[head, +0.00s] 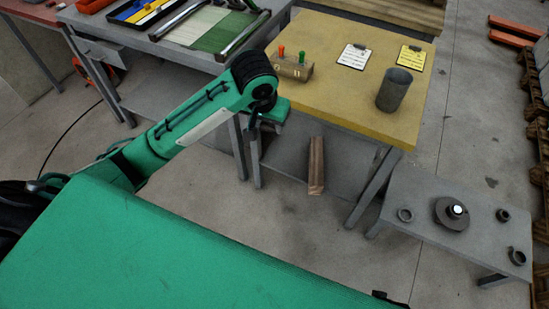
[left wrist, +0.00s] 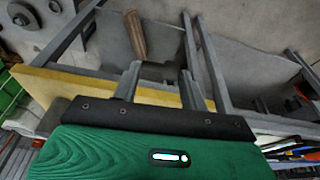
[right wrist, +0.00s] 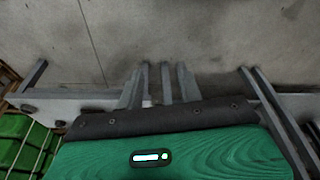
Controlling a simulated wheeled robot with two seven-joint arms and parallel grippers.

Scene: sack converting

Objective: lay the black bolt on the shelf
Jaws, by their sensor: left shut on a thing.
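My left gripper (head: 255,128) hangs from the green arm at the near left corner of the yellow table. Its two grey fingers show in the left wrist view (left wrist: 160,82), with a dark piece (left wrist: 154,72) between them. That piece may be the black bolt, but it is too small and dark to make out. Below the yellow table is a grey lower shelf (head: 345,160), partly hidden by the tabletop. My right gripper (right wrist: 160,85) shows only in the right wrist view, its fingers apart above the floor, with no held thing clearly visible.
The yellow table (head: 335,100) carries a lever box (head: 290,68), two clipboards and a grey cup (head: 394,90). A brown wooden bar (head: 317,165) lies by the lower shelf. A low grey bench (head: 455,225) with several round parts stands right. Floor between is clear.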

